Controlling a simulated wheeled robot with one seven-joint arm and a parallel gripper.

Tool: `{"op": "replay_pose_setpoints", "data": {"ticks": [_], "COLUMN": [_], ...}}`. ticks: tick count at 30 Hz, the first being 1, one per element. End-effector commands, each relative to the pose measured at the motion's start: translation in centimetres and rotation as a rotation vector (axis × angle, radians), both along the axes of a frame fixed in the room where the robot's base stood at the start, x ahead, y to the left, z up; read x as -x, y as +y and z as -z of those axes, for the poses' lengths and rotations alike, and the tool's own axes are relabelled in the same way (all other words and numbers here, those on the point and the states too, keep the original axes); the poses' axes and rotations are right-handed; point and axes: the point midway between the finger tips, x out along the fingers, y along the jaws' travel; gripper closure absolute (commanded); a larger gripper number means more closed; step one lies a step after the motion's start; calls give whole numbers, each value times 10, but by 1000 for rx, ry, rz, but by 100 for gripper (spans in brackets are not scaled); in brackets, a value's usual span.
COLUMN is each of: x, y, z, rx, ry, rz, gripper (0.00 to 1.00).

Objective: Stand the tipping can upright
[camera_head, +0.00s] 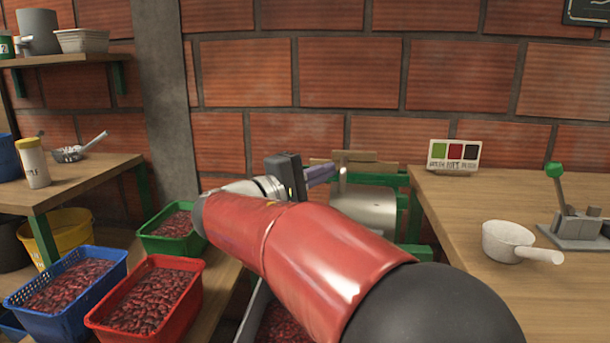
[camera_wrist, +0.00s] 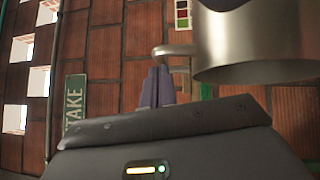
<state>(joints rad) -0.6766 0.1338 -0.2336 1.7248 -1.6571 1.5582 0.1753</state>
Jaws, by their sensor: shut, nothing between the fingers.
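The silver metal can (camera_head: 368,208) lies tilted onto its side in a wood-and-green frame, beyond my arm in the head view. My arm hides part of it. In the wrist view, which is turned on its side, the can (camera_wrist: 255,48) fills the upper right, with a looped handle (camera_wrist: 172,50) on its left edge. My gripper (camera_head: 328,172) has purple fingers, shut and empty, at the can's upper left in the head view. In the wrist view the fingertips (camera_wrist: 158,80) are close to the handle. I cannot tell whether they touch it.
A wooden table (camera_head: 480,270) at right holds a white scoop (camera_head: 515,243), a colour card (camera_head: 454,155) and a green-knobbed lever device (camera_head: 570,215). Blue (camera_head: 118,268), red (camera_head: 197,300) and green (camera_head: 150,245) crates of red cherries stand at lower left. A brick wall (camera_head: 340,70) closes the back.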

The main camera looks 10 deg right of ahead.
Motion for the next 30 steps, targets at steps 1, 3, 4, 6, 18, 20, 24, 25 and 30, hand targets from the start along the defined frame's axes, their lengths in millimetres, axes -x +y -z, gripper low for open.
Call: {"op": "replay_pose_setpoints", "data": {"ticks": [1, 3, 4, 6, 18, 20, 24, 25, 30], "x": [1, 1, 1, 1, 2, 3, 7, 8, 14], "y": [-2, -2, -2, -2, -7, -10, -20, -23, -42], "z": [0, 0, 0, 0, -3, -5, -10, -11, -18], "rx": [0, 0, 0, 0, -35, -58, -135, -156, -296], "ry": [0, 0, 0, 0, -13, -21, -48, -55, -102], "rz": [0, 0, 0, 0, 1, 2, 3, 3, 3], "gripper": [100, 100, 100, 100, 100, 100, 100, 100, 100]}}
